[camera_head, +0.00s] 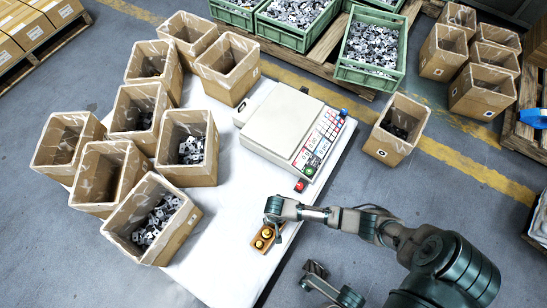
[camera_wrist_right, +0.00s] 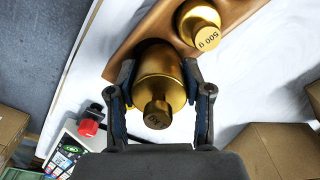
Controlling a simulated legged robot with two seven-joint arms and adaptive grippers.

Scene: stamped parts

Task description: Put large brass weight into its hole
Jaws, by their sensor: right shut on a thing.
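The wooden block (camera_head: 257,253) lies on the white table top near its lower right edge, and its end shows in the right wrist view (camera_wrist_right: 125,60). My right gripper (camera_wrist_right: 160,88) is shut on the large brass weight (camera_wrist_right: 160,75), one finger on each side, with its knob toward the camera. The weight's far end overlaps the block; I cannot tell if it is seated in a hole. A smaller brass weight marked 500 g (camera_wrist_right: 199,20) stands in the block beside it. My left gripper (camera_head: 315,269) appears low in the head view, its opening unclear.
A scale (camera_head: 282,118) with a keypad stands on the table behind the block, with a red button (camera_head: 300,186) at its near corner. Cardboard bins (camera_head: 185,222) with metal parts crowd the left. Another bin (camera_head: 395,130) stands right. White table is bare around the block.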

